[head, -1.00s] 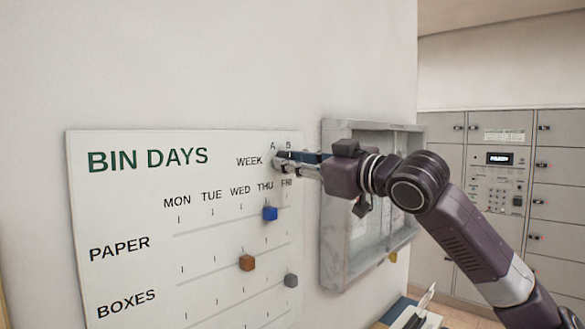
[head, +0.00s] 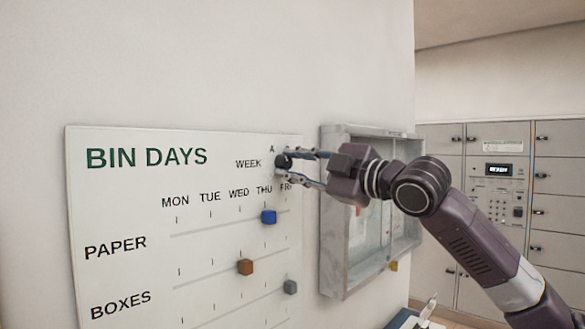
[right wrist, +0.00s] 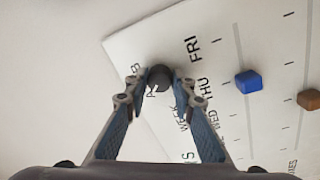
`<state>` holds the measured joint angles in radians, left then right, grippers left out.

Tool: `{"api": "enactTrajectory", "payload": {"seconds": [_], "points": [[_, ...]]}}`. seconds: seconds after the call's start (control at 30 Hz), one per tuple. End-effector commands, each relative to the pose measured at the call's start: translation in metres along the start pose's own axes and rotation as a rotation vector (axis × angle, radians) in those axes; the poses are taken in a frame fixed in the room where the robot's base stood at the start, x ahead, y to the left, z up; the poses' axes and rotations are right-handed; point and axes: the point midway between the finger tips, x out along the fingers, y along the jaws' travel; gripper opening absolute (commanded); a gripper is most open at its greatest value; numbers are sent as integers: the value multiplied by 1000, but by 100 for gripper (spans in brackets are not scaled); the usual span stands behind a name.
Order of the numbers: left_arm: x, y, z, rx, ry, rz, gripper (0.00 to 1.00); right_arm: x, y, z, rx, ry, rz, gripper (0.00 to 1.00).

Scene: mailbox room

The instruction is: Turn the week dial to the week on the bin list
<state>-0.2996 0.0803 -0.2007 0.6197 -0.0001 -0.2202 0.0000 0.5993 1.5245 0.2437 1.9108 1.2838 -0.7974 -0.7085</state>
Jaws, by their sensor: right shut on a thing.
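The week dial (head: 283,161) is a small dark round knob beside the word WEEK on the white BIN DAYS board (head: 120,190). My right gripper (head: 284,166) is shut on it, one finger above and one below in the head view. In the right wrist view the dial (right wrist: 160,76) sits between the fingertips (right wrist: 157,92), with a small pale mark on its lower left, on the side of the letter A. In the head view the A shows above the dial and the B is mostly hidden by the finger. My left gripper is out of view. No readable bin list shows.
Blue (head: 269,217), brown (head: 245,267) and grey (head: 290,287) blocks sit on the board's rows below the dial. A grey open-fronted case (head: 333,240) hangs just right of the board, behind my right gripper. Grey lockers (head: 550,165) stand further back.

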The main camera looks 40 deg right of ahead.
Motion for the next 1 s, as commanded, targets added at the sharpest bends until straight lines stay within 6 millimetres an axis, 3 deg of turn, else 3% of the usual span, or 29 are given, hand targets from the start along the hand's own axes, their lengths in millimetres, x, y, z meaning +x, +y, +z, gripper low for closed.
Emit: {"api": "enactTrajectory", "payload": {"seconds": [0.67,0.7,0.83,1.0], "points": [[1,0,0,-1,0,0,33,0,-2,0,-54,4,-6,0],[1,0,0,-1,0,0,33,0,-2,0,-54,4,-6,28],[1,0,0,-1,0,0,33,0,-2,0,-54,4,-5,41],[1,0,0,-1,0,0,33,0,-1,0,-54,4,-4,41]]}}
